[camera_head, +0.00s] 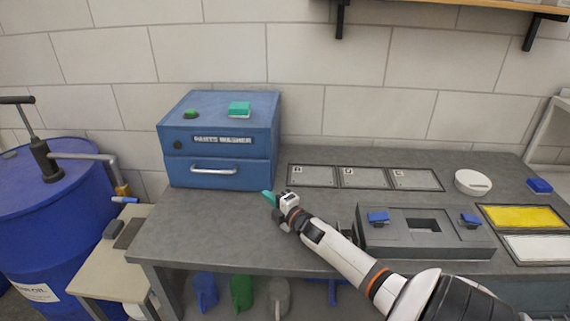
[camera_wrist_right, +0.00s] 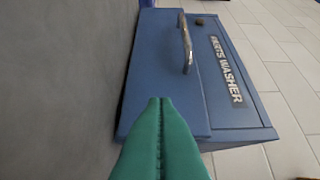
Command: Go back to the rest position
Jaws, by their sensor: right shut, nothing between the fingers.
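My right gripper (camera_head: 270,198) has teal fingers and hovers over the grey workbench, just in front of the right corner of the blue parts washer (camera_head: 217,170). In the right wrist view its fingers (camera_wrist_right: 160,104) are pressed together with nothing between them, pointing toward the parts washer (camera_wrist_right: 165,95). The washer's drawer with its silver handle looks closed. My left gripper is not in view.
A grey fixture (camera_head: 430,240) with blue clamps sits beside my right forearm. Three marked plates (camera_head: 362,178), a white round dish (camera_head: 472,182) and yellow and white trays (camera_head: 525,217) lie further right. A blue drum (camera_head: 60,215) and small side table (camera_head: 105,270) stand left.

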